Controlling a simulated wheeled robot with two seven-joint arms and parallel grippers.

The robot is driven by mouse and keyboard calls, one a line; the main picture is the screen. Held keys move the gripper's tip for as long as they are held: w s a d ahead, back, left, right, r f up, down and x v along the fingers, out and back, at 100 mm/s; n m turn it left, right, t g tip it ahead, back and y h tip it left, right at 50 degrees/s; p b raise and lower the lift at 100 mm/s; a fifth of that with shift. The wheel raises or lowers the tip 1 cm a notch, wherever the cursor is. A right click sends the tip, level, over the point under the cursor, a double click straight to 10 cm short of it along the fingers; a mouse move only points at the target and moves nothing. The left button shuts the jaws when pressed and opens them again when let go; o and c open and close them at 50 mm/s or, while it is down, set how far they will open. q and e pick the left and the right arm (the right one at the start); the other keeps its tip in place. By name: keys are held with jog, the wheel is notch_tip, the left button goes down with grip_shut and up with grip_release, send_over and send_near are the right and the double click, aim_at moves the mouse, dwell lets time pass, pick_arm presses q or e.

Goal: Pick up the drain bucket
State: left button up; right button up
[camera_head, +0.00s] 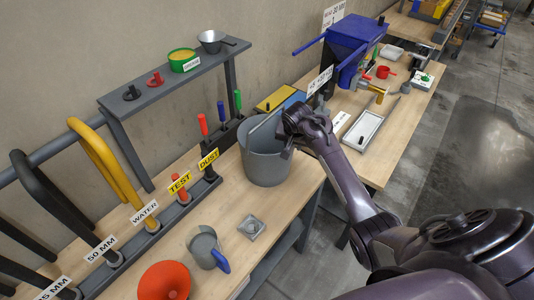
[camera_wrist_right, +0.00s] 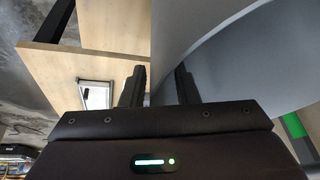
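The drain bucket, a large grey bucket (camera_head: 265,165), stands upright on the wooden workbench in the middle of the head view. Its curved grey wall (camera_wrist_right: 225,65) fills the upper right of the right wrist view. My right gripper (camera_head: 288,140) is at the right side of the bucket's rim. In the right wrist view its two fingers (camera_wrist_right: 160,85) are apart, with the bucket's wall edge between them. I cannot tell whether either finger touches the wall. The far side of the rim is partly hidden by my wrist. My left gripper is not in view.
A grey jug with a blue handle (camera_head: 205,248), an orange funnel (camera_head: 164,282) and a small square plate (camera_head: 251,227) are on the near bench. A labelled tool rack (camera_head: 170,215) stands left of the bucket. A blue machine (camera_head: 352,40) stands behind it, right.

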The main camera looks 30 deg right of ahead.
grip_shut()
jog(key=shift+r, duration=0.1)
dwell(1.2)
